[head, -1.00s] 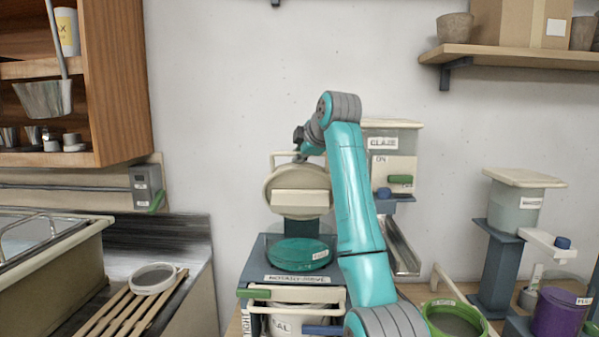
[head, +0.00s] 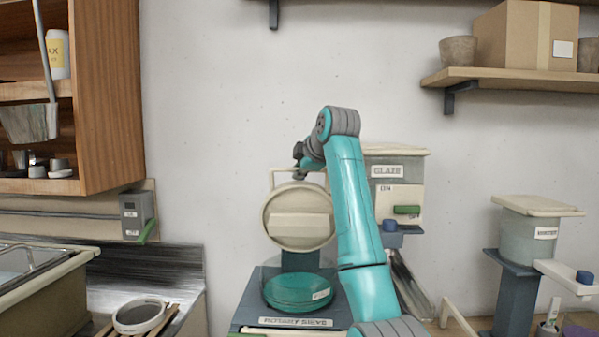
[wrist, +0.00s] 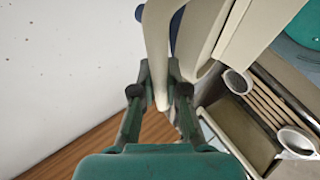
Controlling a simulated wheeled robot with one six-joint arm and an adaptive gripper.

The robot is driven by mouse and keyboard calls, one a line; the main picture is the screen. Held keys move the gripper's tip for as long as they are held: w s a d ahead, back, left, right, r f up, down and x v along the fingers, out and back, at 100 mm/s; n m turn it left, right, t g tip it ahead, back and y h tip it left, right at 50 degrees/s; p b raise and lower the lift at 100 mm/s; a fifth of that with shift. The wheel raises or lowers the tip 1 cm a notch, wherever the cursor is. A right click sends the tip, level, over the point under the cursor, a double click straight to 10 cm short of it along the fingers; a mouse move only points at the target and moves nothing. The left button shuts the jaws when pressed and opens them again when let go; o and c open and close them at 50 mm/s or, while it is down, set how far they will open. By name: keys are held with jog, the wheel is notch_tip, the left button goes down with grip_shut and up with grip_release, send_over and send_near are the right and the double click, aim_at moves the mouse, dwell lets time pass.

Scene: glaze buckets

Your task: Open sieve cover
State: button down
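The sieve cover (head: 298,218) is a round cream lid. A cream bar handle (head: 284,171) rises from the cover's top. My gripper (head: 302,166) is at the handle's upper right, partly hidden by my arm. In the wrist view my gripper (wrist: 159,88) has one finger on each side of the cream handle (wrist: 158,50), apparently closed on it. The cover's hinge is not clearly visible.
A glaze dispenser (head: 390,160) with a green lever stands close to the right of my arm. A water container (head: 528,228) is farther right. A wooden cabinet (head: 112,95) and a sink (head: 40,290) are at left.

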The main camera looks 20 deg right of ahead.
jog(key=c, duration=1.2)
grip_release()
jog(key=v, duration=1.2)
jog(key=shift+s, duration=0.1)
